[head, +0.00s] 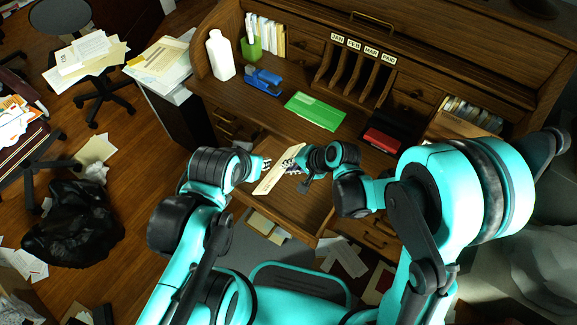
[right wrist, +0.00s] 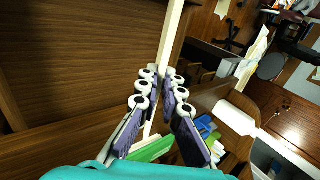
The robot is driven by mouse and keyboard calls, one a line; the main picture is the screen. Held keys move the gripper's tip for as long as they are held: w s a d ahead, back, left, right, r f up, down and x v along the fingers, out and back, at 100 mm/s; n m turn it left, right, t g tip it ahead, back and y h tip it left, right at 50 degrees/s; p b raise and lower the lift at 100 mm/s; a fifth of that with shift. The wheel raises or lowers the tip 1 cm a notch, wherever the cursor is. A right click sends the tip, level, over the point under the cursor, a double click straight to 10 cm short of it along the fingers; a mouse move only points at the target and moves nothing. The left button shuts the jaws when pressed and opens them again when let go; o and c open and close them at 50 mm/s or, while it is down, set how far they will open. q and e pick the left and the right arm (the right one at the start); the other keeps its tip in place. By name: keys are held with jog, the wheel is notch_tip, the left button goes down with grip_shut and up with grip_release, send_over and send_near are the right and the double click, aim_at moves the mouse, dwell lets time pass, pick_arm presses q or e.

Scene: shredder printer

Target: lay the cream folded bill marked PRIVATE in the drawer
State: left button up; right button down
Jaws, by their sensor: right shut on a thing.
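The cream folded bill (head: 268,181) is a long, narrow strip above the pulled-out drawer (head: 310,214) at the desk's front. My right gripper (head: 291,163) is shut on it from the right. In the right wrist view the bill (right wrist: 171,35) shows nearly edge-on between the fingertips (right wrist: 159,76). I cannot read the word PRIVATE on it. My left gripper (head: 265,164) is close to the bill's left side; whether it touches the bill or is open or shut is unclear. The arms and the bill hide part of the drawer.
On the desktop lie a green envelope (head: 315,111), a blue stapler (head: 263,81) and a dark red box (head: 384,136). A white bottle (head: 219,55) stands at the left. Labelled slots (head: 355,75) line the back. A black bag (head: 73,220) and papers lie on the floor.

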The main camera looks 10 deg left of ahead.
notch_tip(320, 180, down, 10)
jog(key=w+d+b, duration=0.1)
jog(key=w+b, duration=0.1)
jog(key=b, duration=0.3)
jog(key=shift+w+f+b, duration=0.2)
jog(key=shift+w+b, duration=0.1)
jog(key=shift+w, duration=0.05)
dwell(0.4)
jog(key=c, duration=1.6)
grip_release()
jog(key=v, duration=1.2)
